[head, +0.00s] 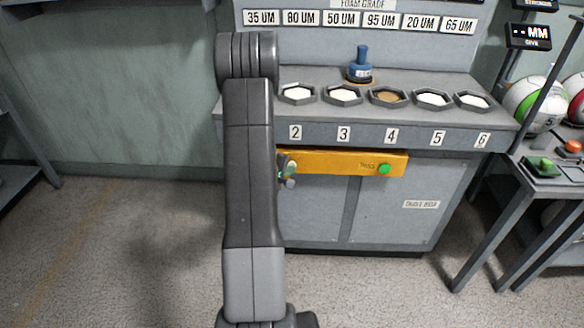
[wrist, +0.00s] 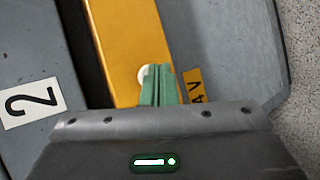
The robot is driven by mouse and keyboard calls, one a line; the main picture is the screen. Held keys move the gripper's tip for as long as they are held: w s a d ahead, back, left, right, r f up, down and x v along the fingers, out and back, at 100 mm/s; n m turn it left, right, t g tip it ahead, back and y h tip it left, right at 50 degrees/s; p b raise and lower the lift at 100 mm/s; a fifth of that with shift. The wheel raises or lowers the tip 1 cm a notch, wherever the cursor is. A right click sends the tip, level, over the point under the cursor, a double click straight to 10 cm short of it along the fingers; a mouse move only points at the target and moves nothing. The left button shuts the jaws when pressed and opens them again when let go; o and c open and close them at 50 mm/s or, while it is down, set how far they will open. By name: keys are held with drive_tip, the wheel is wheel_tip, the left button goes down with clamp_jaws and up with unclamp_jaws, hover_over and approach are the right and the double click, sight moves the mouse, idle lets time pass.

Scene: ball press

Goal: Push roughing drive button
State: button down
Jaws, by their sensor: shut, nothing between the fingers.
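A yellow panel (head: 335,163) runs along the front of the grey cabinet, under the numbered ledge; it also fills the upper middle of the wrist view (wrist: 122,40). A round green button (head: 384,169) sits at its right end beside small lettering I cannot read clearly. In the wrist view a pale round button (wrist: 143,74) shows on the panel, partly hidden behind my gripper. My gripper (wrist: 158,84) is shut and empty, its green fingertips at this pale button; whether they touch I cannot tell. In the head view my arm hides most of the gripper and the panel's left end.
Hexagonal trays (head: 342,96) stand on the ledge above the panel, with a blue-handled tool (head: 361,66) behind them. A side table (head: 555,175) with balls and controls stands at the right. The floor left of the cabinet is clear.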

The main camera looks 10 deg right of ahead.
drive_tip(key=shift+w, duration=0.15)
idle(0.5)
drive_tip(key=shift+w+d+f+b, duration=0.1)
drive_tip(key=shift+w+b, duration=0.05)
drive_tip(key=shift+b, duration=0.35)
drive_tip(key=shift+w, duration=0.15)
